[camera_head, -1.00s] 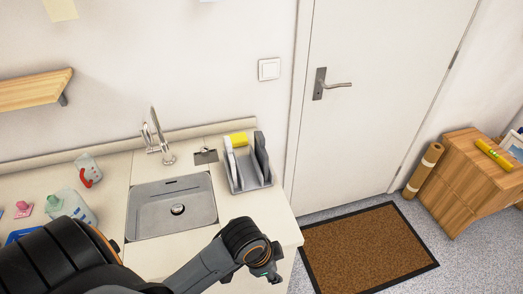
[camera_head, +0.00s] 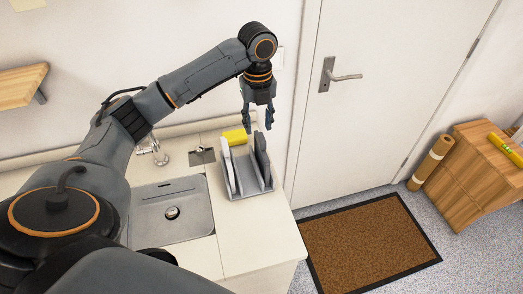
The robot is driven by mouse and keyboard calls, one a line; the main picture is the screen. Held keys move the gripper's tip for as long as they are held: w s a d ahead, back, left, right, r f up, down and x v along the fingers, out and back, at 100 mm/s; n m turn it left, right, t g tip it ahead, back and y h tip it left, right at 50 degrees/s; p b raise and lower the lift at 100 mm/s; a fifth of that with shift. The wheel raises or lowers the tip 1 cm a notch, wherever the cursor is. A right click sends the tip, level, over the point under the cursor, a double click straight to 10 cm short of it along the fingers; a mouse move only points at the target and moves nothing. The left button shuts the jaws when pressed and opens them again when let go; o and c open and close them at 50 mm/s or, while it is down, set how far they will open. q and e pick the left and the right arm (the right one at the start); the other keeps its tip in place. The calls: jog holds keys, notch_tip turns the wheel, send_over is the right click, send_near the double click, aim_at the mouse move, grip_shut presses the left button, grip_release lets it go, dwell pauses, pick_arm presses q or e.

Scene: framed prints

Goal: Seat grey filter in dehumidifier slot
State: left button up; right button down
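A grey rack (camera_head: 250,193) stands on the counter to the right of the sink. A dark grey flat panel (camera_head: 262,160), which looks like the grey filter, stands upright in its right part. A white panel (camera_head: 228,165) stands in its left part, with a yellow piece (camera_head: 235,137) at the back. My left gripper (camera_head: 258,125) points down over the back of the rack, fingers apart and empty, near the top of the grey panel. I cannot tell whether it touches the panel. My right gripper is not in view. I cannot make out a dehumidifier.
A sink (camera_head: 170,212) with a tap (camera_head: 158,152) lies left of the rack, partly behind my arm. A closed door (camera_head: 395,100), a brown mat (camera_head: 368,243), a wooden cabinet (camera_head: 468,168) and a rolled mat (camera_head: 432,162) are to the right. Bare counter lies in front of the rack.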

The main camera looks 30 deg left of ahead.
aim_at(259, 136)
pick_arm(q)
notch_tip(259, 136, down, 8)
jog(key=shift+r+p, duration=0.25)
jog(key=shift+p, duration=0.45)
jog(key=shift+w+f, duration=0.1)
jog(key=shift+f, duration=0.4)
jog(key=f, duration=0.1)
jog(key=f+p, duration=0.1)
jog(key=f, duration=0.1)
jog(key=f+p, duration=0.1)
jog(key=shift+w+d+f, duration=0.1)
jog(key=shift+d+f, duration=0.25)
jog(key=shift+d, duration=0.05)
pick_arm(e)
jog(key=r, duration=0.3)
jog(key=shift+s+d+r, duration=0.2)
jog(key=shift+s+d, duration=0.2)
pick_arm(q)
jog(key=shift+c, duration=1.1)
grip_shut()
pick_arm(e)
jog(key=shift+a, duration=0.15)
